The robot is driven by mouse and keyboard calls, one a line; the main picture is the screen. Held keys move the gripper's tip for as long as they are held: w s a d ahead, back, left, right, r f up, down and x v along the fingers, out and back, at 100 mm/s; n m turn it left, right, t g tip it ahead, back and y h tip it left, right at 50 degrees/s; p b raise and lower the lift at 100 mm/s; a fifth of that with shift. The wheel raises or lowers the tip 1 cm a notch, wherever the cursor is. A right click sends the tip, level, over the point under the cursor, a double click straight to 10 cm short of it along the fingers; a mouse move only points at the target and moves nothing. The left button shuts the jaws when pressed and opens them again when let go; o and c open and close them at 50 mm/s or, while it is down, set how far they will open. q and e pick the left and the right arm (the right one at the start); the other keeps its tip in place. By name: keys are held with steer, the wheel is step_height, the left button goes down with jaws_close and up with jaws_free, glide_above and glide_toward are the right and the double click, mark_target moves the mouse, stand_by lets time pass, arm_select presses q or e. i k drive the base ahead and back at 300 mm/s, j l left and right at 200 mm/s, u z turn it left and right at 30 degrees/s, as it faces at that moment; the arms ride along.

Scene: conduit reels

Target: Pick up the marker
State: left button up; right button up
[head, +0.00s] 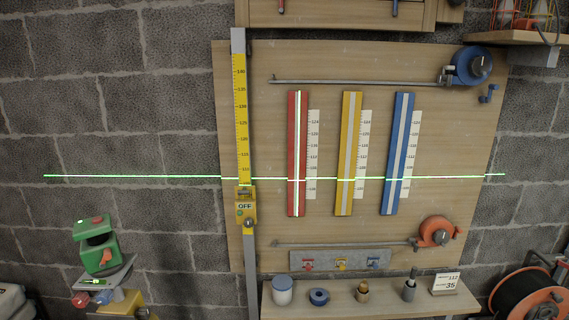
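A small grey upright cylinder (409,291) with a thin dark piece rising from its top stands on the wooden shelf at the lower right. It looks like the marker or a holder with the marker in it; it is too small to tell which. Beside it on the shelf is a small wooden-brown item (362,292), which I cannot identify for sure. Neither of my grippers is in the head view, and nothing covers the grey cylinder.
A green device (98,246) stands left; a cable reel (527,296) stands right.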

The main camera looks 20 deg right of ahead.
mark_target(411, 279)
steer(key=z, duration=0.4)
steer(key=i+z, duration=0.1)
steer(key=z, duration=0.35)
steer(key=j+z, duration=0.1)
steer(key=z, duration=0.7)
steer(key=i+j, duration=0.05)
steer(key=j, duration=0.05)
